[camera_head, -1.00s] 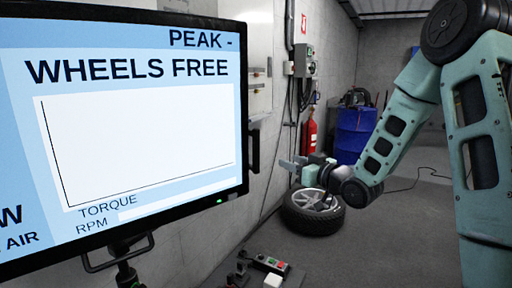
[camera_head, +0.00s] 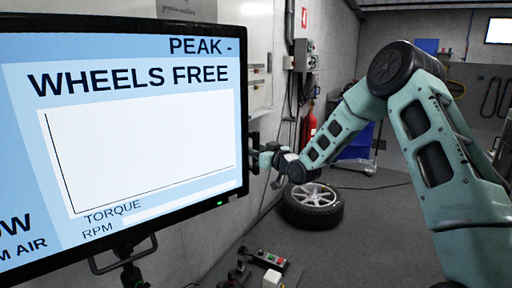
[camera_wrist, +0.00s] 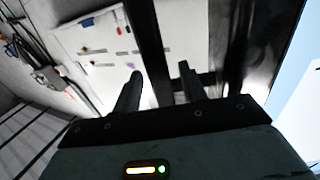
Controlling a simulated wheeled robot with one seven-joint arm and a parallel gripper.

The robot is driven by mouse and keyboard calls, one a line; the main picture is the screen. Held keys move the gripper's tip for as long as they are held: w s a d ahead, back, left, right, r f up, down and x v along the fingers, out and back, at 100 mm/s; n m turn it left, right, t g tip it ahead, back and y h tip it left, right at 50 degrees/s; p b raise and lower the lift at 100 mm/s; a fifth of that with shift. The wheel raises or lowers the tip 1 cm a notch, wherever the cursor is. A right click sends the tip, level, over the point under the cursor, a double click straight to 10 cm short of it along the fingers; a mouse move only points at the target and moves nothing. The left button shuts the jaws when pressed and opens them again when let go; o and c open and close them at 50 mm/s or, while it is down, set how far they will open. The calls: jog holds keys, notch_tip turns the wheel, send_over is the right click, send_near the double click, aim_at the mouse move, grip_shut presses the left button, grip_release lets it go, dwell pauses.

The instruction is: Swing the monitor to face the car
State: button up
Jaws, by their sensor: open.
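The monitor (camera_head: 140,130) fills the left of the head view, its lit screen reading "WHEELS FREE" and turned toward my camera. A black upright handle (camera_head: 253,140) stands out from its right edge. My gripper (camera_head: 258,157) is at this handle, with my arm reaching in from the right. In the wrist view my gripper (camera_wrist: 160,72) is open, and a dark bar, seemingly the handle (camera_wrist: 150,35), runs between the two fingers in the picture. Whether the fingers touch it I cannot tell. A strip of the screen (camera_wrist: 300,105) shows at the right. No car is visible.
A wheel with a tyre (camera_head: 312,206) lies on the floor beyond the monitor. The floor between is mostly clear.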

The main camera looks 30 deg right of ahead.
jog(key=shift+w+a, duration=0.1)
jog(key=shift+w, duration=0.3)
jog(key=shift+c, duration=0.3)
